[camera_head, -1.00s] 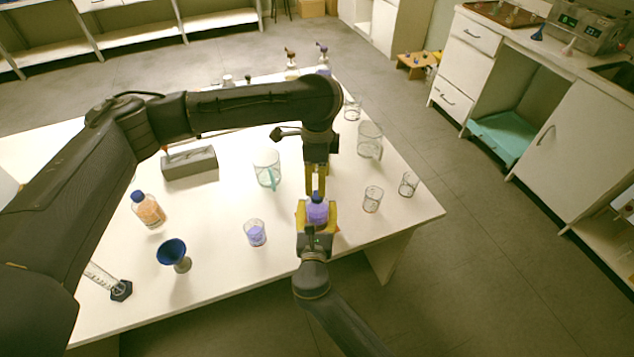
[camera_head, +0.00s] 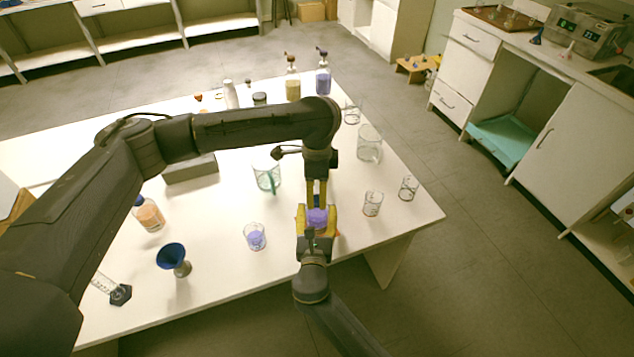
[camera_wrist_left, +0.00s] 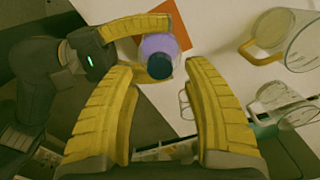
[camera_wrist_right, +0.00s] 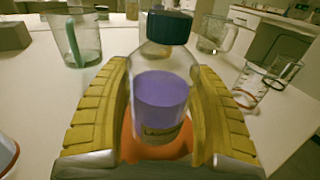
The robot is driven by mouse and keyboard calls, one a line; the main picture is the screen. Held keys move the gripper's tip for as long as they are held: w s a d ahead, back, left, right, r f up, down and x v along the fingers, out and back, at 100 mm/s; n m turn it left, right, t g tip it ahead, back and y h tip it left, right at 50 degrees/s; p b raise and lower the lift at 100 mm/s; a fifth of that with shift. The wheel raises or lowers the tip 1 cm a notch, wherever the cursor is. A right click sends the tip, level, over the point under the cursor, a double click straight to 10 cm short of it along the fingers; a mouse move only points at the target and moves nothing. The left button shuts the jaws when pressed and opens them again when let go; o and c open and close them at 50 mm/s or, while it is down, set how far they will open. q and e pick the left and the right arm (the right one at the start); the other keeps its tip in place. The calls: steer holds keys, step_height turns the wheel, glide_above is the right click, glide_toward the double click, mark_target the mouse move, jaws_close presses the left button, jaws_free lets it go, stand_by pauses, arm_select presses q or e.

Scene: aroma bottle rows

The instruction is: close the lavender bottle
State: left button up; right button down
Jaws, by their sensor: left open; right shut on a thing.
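The lavender bottle (camera_head: 317,217) is clear with purple liquid, and its dark blue cap (camera_wrist_right: 168,27) sits on the neck. It stands upright on an orange patch (camera_wrist_right: 150,146). My right gripper (camera_wrist_right: 160,95) is shut around the bottle's body from both sides. My left gripper (camera_head: 317,200) points down above the bottle. Its two yellow fingers are apart in the left wrist view (camera_wrist_left: 160,75), with the cap (camera_wrist_left: 159,66) showing between and beyond their tips. I cannot tell whether they touch the cap.
A beaker of purple liquid (camera_head: 255,237), a blue funnel (camera_head: 171,256) and an orange bottle (camera_head: 149,215) stand left of the grippers. A grey block (camera_head: 190,168) and more bottles (camera_head: 293,85) are farther back.

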mark_target(317, 199)
arm_select(q)
steer(key=shift+f, duration=1.7)
steer(key=shift+c, duration=0.5)
jaws_close()
steer(key=shift+c, duration=0.4)
jaws_free()
step_height(317, 199, up, 12)
